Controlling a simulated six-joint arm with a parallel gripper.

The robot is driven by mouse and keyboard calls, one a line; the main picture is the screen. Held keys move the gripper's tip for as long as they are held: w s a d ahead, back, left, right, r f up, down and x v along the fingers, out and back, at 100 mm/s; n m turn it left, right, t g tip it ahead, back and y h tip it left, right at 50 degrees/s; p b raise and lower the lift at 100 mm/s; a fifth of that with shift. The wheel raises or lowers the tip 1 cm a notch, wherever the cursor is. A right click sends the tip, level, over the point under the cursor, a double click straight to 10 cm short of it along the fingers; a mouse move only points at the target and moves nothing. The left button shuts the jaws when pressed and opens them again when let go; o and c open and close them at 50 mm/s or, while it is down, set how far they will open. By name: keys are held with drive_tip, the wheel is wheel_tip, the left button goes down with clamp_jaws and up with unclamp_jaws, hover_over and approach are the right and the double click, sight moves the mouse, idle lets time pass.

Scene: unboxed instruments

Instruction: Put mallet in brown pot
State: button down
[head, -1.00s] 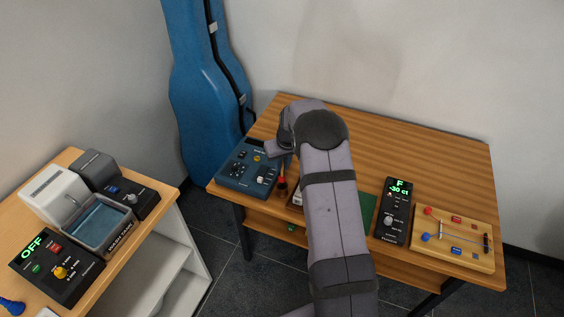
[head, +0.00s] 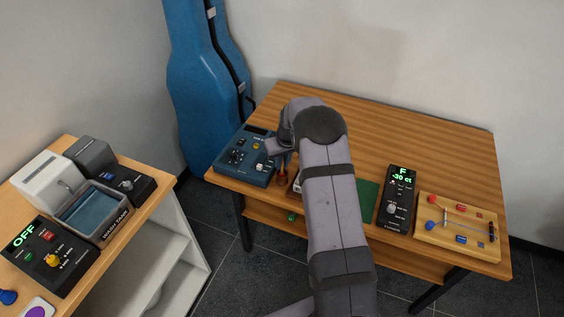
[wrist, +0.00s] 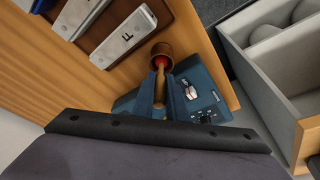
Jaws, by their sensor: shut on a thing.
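The mallet has a wooden handle (wrist: 159,78) and a red head (wrist: 161,61). In the wrist view the red head is down inside the mouth of the brown pot (wrist: 166,46). My gripper (wrist: 160,92) is shut on the handle just above the pot. In the head view the brown pot (head: 283,181) stands at the table's front edge, right of the blue device. My gripper (head: 285,158) is above it, partly hidden by my arm. Whether the head touches the pot's bottom is hidden.
The blue device (head: 245,160) stands close beside the pot. Metal bars (wrist: 125,38), one marked F, lie on the pot's other side. A black tuner (head: 397,200) and a wooden string board (head: 458,228) are further right. The table's back (head: 400,140) is clear.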

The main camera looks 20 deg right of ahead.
drive_tip(key=shift+f+b, duration=0.35)
drive_tip(key=shift+f, duration=0.1)
drive_tip(key=c, duration=1.7)
unclamp_jaws()
drive_tip(key=b+v, duration=0.2)
drive_tip(key=v, duration=0.5)
drive_tip(key=shift+s+r+b, duration=0.1)
drive_tip(key=shift+r+b, duration=0.05)
drive_tip(key=shift+b, duration=0.15)
drive_tip(key=shift+m, duration=0.3)
